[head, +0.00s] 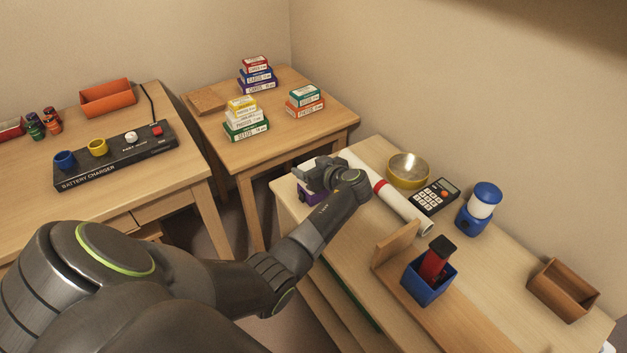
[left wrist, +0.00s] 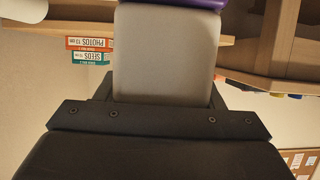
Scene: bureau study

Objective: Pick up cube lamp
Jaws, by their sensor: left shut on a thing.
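The cube lamp has a purple base (head: 307,196) and a pale grey-white block. In the head view it is at the far left corner of the right table, largely hidden by my left gripper (head: 322,176). In the left wrist view its pale block (left wrist: 167,55) fills the space in front of the dark gripper body, with a strip of purple base (left wrist: 180,3) at the top edge. My left gripper is shut on the lamp. I cannot tell whether the base touches the table. My right gripper is not in view.
Close beside the gripper lies a white tube (head: 402,206) with a red band. Further right are a brass bowl (head: 408,172), a calculator (head: 434,197), a blue lantern (head: 479,210), a blue bin (head: 427,286) and a wooden box (head: 563,291). Card boxes (head: 246,119) stack on the back table.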

